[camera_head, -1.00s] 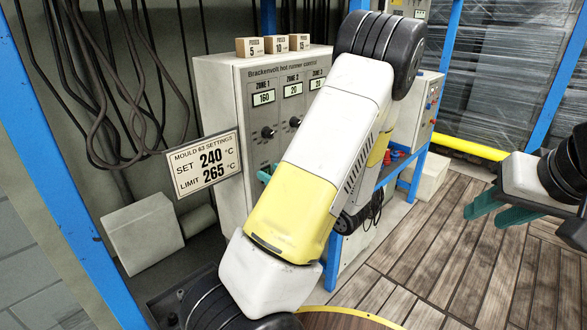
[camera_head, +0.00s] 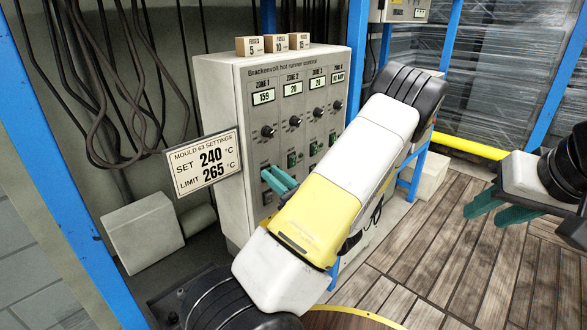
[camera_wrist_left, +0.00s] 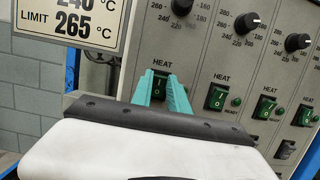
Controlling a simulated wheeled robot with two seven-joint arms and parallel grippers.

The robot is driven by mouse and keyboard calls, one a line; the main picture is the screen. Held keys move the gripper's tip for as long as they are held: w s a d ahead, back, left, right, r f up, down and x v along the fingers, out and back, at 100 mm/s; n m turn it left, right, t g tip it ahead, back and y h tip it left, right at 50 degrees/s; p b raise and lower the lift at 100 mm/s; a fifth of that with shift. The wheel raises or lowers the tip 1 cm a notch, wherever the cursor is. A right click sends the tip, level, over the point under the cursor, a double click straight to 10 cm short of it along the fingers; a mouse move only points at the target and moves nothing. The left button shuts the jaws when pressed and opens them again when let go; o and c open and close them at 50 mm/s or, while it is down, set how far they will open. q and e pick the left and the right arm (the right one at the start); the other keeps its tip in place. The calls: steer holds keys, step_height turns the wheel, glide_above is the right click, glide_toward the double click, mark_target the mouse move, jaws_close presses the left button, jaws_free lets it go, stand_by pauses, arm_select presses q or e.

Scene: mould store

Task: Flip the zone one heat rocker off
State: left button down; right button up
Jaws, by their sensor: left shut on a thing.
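The grey hot runner control cabinet (camera_head: 222,110) stands at the centre of the head view. Its zone 1 display (camera_head: 264,96) reads 159. My left gripper (camera_head: 266,174) reaches the panel below the zone 1 knob (camera_head: 268,131). In the left wrist view, the left fingers (camera_wrist_left: 163,82) are on either side of the dark green zone one heat rocker (camera_wrist_left: 160,88), shut on it. The rocker is largely hidden by the fingers, and its position cannot be told. My right gripper (camera_head: 484,212) is open and empty, over the wooden floor.
Neighbouring green heat rockers, zone 2 (camera_wrist_left: 217,98) and zone 3 (camera_wrist_left: 265,107), sit close to the right. A settings card (camera_head: 205,162) stands out at the cabinet's left edge. Fuse boxes (camera_head: 275,42) sit on top. A blue post (camera_head: 60,170) stands at the left.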

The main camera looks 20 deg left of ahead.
arm_select(q)
steer(key=shift+f+y, duration=0.1)
steer(key=shift+y, duration=0.2)
steer(key=c, duration=1.3)
jaws_free()
steer(key=v, duration=0.8)
steer(key=shift+a, duration=0.15)
